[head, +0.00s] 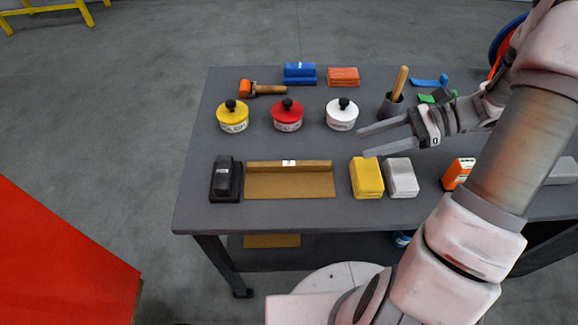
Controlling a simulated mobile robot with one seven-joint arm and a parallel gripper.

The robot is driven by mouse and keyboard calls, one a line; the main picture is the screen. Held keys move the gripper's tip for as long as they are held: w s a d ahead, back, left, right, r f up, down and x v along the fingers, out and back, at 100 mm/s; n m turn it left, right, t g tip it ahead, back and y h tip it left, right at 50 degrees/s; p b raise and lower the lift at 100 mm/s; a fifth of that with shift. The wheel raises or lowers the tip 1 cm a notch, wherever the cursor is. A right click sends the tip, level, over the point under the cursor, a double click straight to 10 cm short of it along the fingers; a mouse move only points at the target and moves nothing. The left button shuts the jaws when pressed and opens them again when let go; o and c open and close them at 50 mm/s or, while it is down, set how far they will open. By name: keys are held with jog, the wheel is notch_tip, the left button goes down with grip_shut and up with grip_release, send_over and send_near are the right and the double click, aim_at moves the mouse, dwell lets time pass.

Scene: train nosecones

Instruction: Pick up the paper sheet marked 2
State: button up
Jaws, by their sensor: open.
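A brown paper sheet (290,187) lies flat on the grey table near its front edge, left of the middle. Along its far edge runs a raised brown strip with a small white label (288,162). The mark on the label is too small to read. My gripper (365,142) is open and empty, with its two fingers pointing left. In the picture it is to the right of and beyond the sheet, apart from it, between the white lidded tub and the yellow block.
A black sanding block (226,180) stands just left of the sheet. A yellow block (366,178) and a grey block (401,178) are to its right. Yellow (233,120), red (288,119) and white (341,118) tubs stand behind. Another brown piece (272,241) lies on the lower shelf.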

aim_at(293, 163)
jog(key=shift+w+f, duration=0.1)
jog(key=shift+f, duration=0.15)
jog(key=shift+a+f, duration=0.15)
jog(key=shift+a, duration=0.2)
jog(key=x, duration=0.5)
jog(key=b+x, duration=0.1)
jog(key=x, duration=1)
jog(key=shift+a+b, duration=0.35)
jog(key=shift+b, duration=0.05)
grip_shut()
